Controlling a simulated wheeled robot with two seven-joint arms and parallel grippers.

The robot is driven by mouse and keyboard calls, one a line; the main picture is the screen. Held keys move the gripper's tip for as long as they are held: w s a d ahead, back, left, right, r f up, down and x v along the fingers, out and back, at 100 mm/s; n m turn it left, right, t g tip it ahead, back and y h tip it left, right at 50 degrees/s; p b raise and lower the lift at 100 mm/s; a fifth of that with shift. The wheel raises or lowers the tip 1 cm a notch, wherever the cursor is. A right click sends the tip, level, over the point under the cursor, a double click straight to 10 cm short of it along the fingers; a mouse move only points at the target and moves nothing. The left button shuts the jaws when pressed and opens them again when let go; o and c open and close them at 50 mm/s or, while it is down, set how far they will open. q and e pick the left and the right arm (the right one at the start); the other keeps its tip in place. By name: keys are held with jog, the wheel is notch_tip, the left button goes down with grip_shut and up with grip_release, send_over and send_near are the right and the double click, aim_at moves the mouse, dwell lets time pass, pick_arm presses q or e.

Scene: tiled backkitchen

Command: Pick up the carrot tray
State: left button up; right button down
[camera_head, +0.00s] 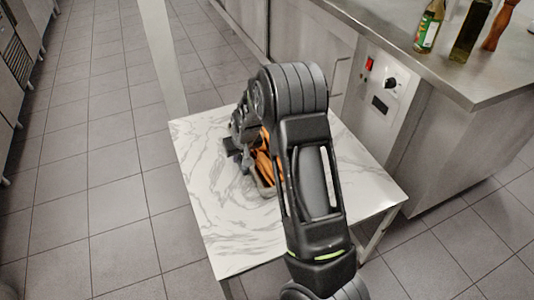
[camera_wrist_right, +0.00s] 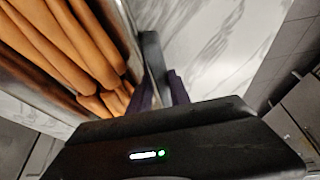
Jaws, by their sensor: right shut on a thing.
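The carrot tray (camera_head: 267,190) is on or just above the marble-topped table in the head view, partly hidden behind my right arm. Orange carrots (camera_head: 263,160) lie in it. My right gripper (camera_head: 236,148) is at the tray's left side and is shut on it, though the arm hides much of the contact. In the right wrist view, several carrots (camera_wrist_right: 65,45) fill the upper left, with the tray's rim (camera_wrist_right: 128,30) beside the dark finger. I cannot tell whether the tray is clear of the table. My left gripper is not in view.
The marble table (camera_head: 215,225) has bare room left of and in front of the tray. A steel counter (camera_head: 400,50) stands to the right, with a green-labelled bottle (camera_head: 428,28), a dark bottle (camera_head: 471,30) and a wooden item (camera_head: 499,25). Tiled floor is free at left.

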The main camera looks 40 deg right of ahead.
jog(key=shift+r, duration=0.2)
jog(key=shift+r+p, duration=0.25)
jog(key=shift+p, duration=0.2)
notch_tip(320, 180, up, 10)
jog(key=shift+f, duration=0.1)
dwell(0.5)
jog(key=s+a+r+n, duration=0.2)
jog(key=a, duration=0.9)
jog(key=s+a+r+n+y, duration=0.1)
jog(key=s+a, duration=0.1)
jog(key=a, duration=1)
jog(key=shift+a+r+n, duration=0.15)
jog(key=shift+r+n, duration=0.25)
jog(key=shift+w, duration=0.1)
